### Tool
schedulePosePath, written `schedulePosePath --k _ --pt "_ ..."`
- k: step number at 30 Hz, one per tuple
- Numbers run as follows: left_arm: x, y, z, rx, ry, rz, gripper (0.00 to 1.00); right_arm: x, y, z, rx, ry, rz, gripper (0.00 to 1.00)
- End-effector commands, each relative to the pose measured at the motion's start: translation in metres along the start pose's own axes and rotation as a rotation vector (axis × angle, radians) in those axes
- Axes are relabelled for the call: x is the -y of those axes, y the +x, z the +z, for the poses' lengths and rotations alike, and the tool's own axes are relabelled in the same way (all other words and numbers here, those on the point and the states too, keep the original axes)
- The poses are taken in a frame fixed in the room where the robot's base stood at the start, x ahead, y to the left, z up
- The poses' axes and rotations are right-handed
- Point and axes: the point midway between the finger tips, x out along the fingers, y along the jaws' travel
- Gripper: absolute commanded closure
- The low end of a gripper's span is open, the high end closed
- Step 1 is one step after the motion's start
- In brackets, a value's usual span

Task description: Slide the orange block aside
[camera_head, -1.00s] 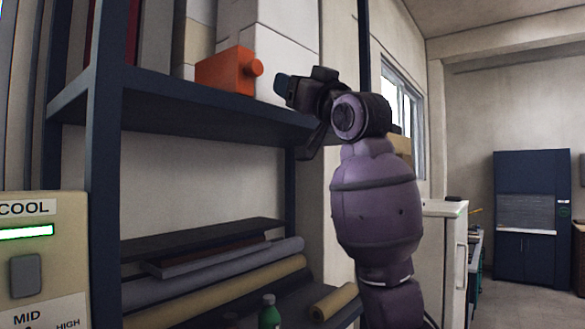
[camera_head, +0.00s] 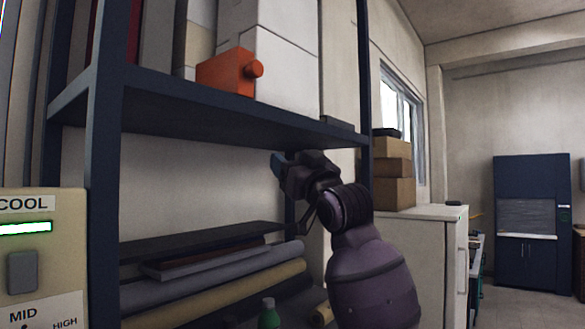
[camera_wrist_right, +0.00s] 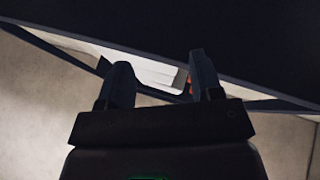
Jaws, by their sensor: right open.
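The orange block (camera_head: 226,73), with a round knob on its right side, sits on the upper shelf (camera_head: 200,103) in the head view, in front of white boxes. My right gripper (camera_head: 277,160) is below that shelf board, lower than the block and to its right, and touches neither. In the right wrist view its two fingers (camera_wrist_right: 160,80) are apart with nothing between them held. A small patch of orange (camera_wrist_right: 187,84) shows beyond the fingers, partly hidden by the right finger. My left gripper is not in view.
White boxes (camera_head: 287,75) stand behind and beside the block. A dark shelf post (camera_head: 364,100) rises at the right. Rolls (camera_head: 215,290) and a green bottle (camera_head: 269,314) lie or stand lower down. A control panel (camera_head: 40,260) is at the left.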

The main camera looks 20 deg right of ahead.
Motion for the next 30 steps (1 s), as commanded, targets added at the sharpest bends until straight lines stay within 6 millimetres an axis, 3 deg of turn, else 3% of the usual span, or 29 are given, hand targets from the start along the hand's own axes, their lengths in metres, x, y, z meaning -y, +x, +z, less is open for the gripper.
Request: schedulePosePath --k 13,17,20,23,30 --pt "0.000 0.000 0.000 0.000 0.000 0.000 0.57 0.000 -0.002 0.006 0.002 -0.003 0.002 0.40" --pt "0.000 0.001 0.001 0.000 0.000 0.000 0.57 0.003 0.000 -0.005 -0.015 -0.005 -0.002 0.40" --pt "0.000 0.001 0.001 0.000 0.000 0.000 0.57 0.002 0.004 -0.035 -0.059 -0.027 -0.003 0.40" --pt "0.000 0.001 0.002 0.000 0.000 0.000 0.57 0.006 0.008 -0.078 -0.119 -0.086 -0.014 0.40" --pt "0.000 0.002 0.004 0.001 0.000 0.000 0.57 0.039 0.014 -0.174 -0.229 -0.276 -0.081 0.40"
